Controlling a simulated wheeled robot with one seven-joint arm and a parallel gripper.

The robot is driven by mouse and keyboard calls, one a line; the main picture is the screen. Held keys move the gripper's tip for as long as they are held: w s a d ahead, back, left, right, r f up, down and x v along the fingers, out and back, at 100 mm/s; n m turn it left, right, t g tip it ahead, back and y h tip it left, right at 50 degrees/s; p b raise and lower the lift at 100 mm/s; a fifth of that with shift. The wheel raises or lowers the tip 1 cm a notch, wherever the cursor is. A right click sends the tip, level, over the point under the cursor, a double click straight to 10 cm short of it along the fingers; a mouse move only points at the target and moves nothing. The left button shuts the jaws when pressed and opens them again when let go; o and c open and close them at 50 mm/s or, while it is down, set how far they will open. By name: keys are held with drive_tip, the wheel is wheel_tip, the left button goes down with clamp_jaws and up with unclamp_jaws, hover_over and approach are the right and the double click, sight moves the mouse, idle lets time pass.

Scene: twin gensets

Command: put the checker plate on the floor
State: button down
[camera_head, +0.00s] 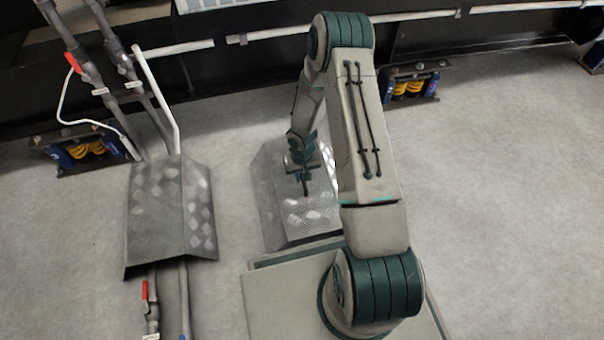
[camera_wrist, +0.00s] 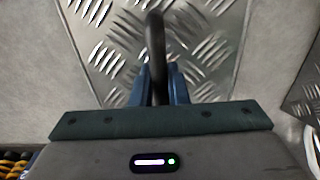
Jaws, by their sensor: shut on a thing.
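A grey checker plate (camera_head: 292,213) with bent sides is in the middle of the head view, partly hidden behind my arm. My gripper (camera_head: 304,180) is over it, shut on its dark handle. In the wrist view the blue fingers of my gripper (camera_wrist: 158,82) are on either side of the black handle (camera_wrist: 154,35), with the diamond-patterned plate (camera_wrist: 108,45) below. The plate looks roughly level. I cannot tell whether its lower edges touch the floor.
A second checker plate (camera_head: 160,210) covers pipes at the left; a patterned plate edge (camera_wrist: 304,98) shows at the wrist view's right. Pipes with red-handled valves (camera_head: 90,72) rise behind it. Spring mounts (camera_head: 408,84) sit along the dark frame. Grey floor (camera_head: 500,190) is clear at the right.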

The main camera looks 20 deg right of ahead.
drive_tip(key=c, duration=1.4)
unclamp_jaws()
wheel_tip(320, 180, up, 12)
drive_tip(key=p, duration=0.5)
drive_tip(key=shift+r, duration=0.1)
